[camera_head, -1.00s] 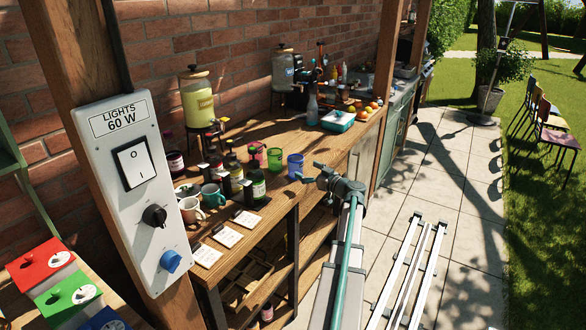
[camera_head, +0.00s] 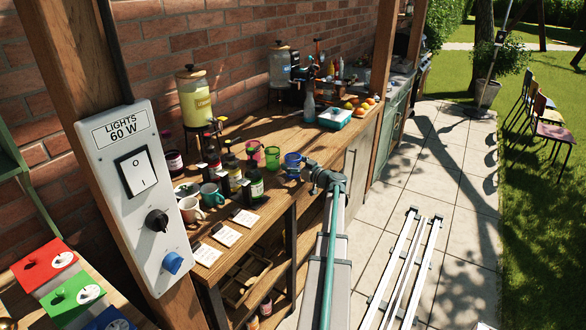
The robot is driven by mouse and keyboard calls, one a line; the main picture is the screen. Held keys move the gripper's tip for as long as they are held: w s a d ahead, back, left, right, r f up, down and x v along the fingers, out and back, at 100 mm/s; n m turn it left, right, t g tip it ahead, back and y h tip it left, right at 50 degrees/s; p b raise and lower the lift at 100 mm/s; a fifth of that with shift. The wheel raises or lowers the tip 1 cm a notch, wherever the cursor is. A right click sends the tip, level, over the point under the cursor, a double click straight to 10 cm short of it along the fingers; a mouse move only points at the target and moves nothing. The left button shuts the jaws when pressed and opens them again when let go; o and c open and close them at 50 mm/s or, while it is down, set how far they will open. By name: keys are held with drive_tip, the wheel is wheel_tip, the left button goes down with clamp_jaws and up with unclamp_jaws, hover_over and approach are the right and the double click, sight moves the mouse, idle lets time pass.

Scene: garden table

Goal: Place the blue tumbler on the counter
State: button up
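The blue tumbler (camera_head: 292,159) stands at the front edge of the wooden counter (camera_head: 295,135), to the right of a green tumbler (camera_head: 272,157) and a pink one (camera_head: 253,151). My gripper (camera_head: 297,171) is right at the blue tumbler, on its near right side, and overlaps its lower part in the view. The fingers are small and partly lost against the tumbler, so I cannot tell whether they touch or hold it. The tumbler looks upright; its base is hidden.
Mugs (camera_head: 211,194), dark bottles (camera_head: 255,186) and white cards (camera_head: 227,235) crowd the counter's left part. A yellow drink dispenser (camera_head: 195,98) stands behind. A teal tray (camera_head: 335,117) and fruit (camera_head: 358,106) lie further right. Bare wood shows between the tumblers and tray.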

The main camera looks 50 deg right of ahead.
drive_tip(key=c, duration=0.9)
drive_tip(key=shift+r, duration=0.25)
drive_tip(key=shift+r+b, duration=0.3)
drive_tip(key=shift+r, duration=0.3)
drive_tip(key=shift+s+a+r+b, duration=0.95)
drive_tip(key=shift+s+a+r, duration=0.7)
drive_tip(key=shift+r, duration=0.25)
drive_tip(key=shift+s+a+r+b, duration=0.95)
drive_tip(key=shift+s+a+r, duration=0.7)
drive_tip(key=shift+r, duration=0.25)
drive_tip(key=shift+s+a+r+b, duration=0.95)
drive_tip(key=shift+s+a+r, duration=0.6)
drive_tip(key=shift+a+r, duration=0.3)
drive_tip(key=shift+d, duration=0.1)
